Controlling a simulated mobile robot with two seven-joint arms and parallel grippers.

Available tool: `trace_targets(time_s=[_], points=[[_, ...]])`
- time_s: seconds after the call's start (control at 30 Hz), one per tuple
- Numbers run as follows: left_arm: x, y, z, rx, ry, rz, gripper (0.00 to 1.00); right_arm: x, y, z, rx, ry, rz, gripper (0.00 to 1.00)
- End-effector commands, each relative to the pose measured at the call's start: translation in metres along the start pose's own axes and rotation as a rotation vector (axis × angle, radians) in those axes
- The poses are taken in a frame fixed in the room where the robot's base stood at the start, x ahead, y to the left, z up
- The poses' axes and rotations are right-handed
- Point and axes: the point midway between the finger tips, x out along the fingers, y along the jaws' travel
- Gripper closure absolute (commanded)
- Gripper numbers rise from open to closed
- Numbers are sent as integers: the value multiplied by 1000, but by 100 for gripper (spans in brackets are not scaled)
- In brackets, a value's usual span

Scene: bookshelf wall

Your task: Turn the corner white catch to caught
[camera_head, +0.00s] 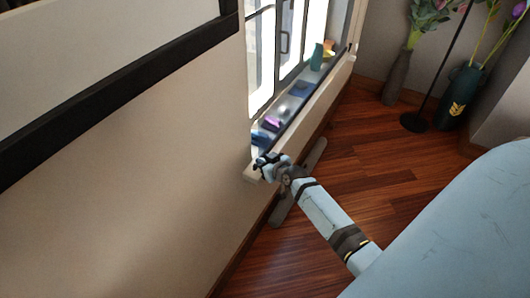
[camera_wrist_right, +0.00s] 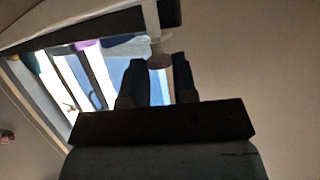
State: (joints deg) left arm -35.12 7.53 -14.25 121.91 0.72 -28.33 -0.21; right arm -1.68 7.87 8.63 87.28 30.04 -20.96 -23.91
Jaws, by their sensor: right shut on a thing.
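My right gripper (camera_head: 262,161) is at the near lower corner of the window, just over the near end of the sill. In the right wrist view its two dark fingers (camera_wrist_right: 159,75) stand a little apart, shut on the white catch (camera_wrist_right: 160,61). The catch has a pale rounded end between the fingertips and a white bar above it. In the head view the gripper hides the catch, and its exact angle cannot be told. My left gripper is not in view.
The window sill (camera_head: 318,100) holds a teal vase (camera_head: 317,57) and several small coloured items along the glass. A plain wall (camera_head: 140,150) lies left of the window. Vases with flowers (camera_head: 397,78) stand at the back right, and the wooden floor (camera_head: 370,150) between is mostly clear.

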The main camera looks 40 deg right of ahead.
Motion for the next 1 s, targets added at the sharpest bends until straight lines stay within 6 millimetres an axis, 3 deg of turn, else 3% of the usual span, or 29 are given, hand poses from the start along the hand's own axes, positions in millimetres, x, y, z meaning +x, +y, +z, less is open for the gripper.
trace_targets(time_s=[0.27,0.3,0.37,0.73,0.87,1.0], points=[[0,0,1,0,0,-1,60,0,1,-1,0,3,2,97],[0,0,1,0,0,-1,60,0,1,-1,0,3,2,65],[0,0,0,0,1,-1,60,0,1,-1,0,2,2,51],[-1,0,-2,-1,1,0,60,-6,0,0,0,0,0,51],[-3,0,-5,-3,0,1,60,-25,0,0,-1,-1,0,51],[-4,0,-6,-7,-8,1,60,-58,0,-1,-3,-2,0,51]])
